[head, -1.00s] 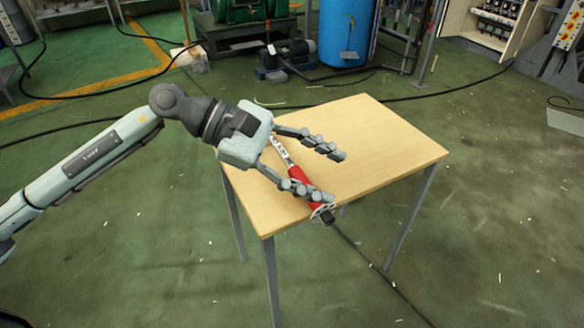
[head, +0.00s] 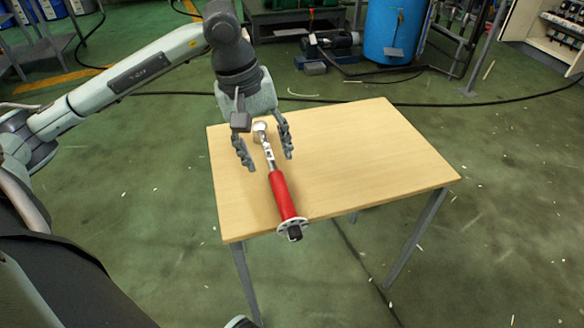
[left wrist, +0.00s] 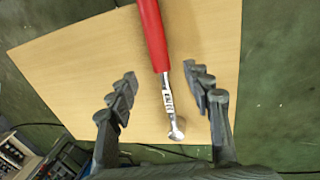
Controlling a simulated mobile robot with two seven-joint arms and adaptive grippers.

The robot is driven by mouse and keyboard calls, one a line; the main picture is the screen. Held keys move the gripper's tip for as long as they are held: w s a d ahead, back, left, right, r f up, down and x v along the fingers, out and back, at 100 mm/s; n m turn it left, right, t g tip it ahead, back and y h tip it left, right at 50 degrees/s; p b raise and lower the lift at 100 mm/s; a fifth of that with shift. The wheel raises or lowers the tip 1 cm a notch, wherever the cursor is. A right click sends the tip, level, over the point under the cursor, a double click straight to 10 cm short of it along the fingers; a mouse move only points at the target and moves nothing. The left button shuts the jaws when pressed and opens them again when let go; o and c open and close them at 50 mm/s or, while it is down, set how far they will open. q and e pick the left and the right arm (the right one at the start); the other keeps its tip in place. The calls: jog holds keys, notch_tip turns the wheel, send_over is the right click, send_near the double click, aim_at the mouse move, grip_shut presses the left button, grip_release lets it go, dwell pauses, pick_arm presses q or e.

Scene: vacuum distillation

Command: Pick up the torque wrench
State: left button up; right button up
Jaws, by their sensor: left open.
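The torque wrench (head: 282,197) lies on the wooden table (head: 370,150). It has a red handle, a silver shaft and head, and a dark knob with a pale disc that reaches the table's near edge. My left gripper (head: 265,162) points down over the wrench's head end, its fingers apart on either side of the silver shaft. In the left wrist view the red handle (left wrist: 152,35) runs up out of the picture, and the silver shaft lies between the open fingers (left wrist: 163,90). No finger visibly touches the wrench. My right gripper is not in view.
The rest of the tabletop is bare. A blue tank (head: 395,32) and a motor (head: 330,42) stand behind the table. Black cables (head: 440,104) run over the green floor. An open cabinet (head: 550,28) stands at the back right.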

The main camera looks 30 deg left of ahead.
aim_at(277, 180)
pick_arm(q)
jog(key=f, duration=0.4)
jog(key=d+f, duration=0.1)
jog(key=f, duration=0.1)
jog(key=shift+w+d+f, duration=0.1)
jog(key=shift+w+f, duration=0.15)
jog(key=shift+w, duration=0.05)
jog(key=shift+w+f, duration=0.1)
jog(key=shift+f, duration=0.4)
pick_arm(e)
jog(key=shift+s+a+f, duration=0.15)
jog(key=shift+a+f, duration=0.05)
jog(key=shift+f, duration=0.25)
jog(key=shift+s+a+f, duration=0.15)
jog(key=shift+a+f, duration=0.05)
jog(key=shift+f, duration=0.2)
pick_arm(q)
jog(key=c, duration=0.4)
grip_shut()
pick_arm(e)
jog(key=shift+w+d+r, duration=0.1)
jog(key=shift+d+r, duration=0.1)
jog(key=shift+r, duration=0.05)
pick_arm(q)
jog(key=shift+w+r, duration=0.1)
jog(key=shift+r, duration=0.05)
